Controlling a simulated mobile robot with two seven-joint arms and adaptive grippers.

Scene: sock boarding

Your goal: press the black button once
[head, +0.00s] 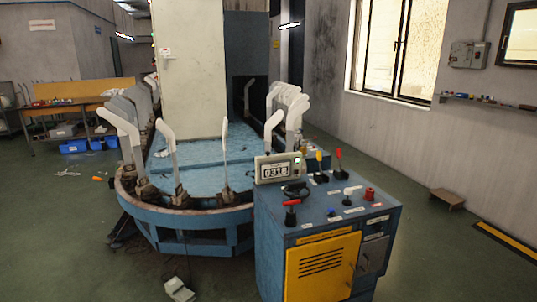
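A blue control cabinet (270,240) stands right of centre, with switches on its top panel. A low black round part (295,189) sits on the panel just below a grey display box (278,168). It may be the black button, but it is too small to tell for certain. The display shows digits that look like 0318. Neither of my grippers is in view, and nothing touches the panel.
Around it on the panel are a red-handled lever (291,212), a red-topped lever (341,163), an orange-topped lever (319,166), a white knob (347,192), a blue button (331,212) and a red button (369,194). A blue machine with white sock forms (122,125) stands behind.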

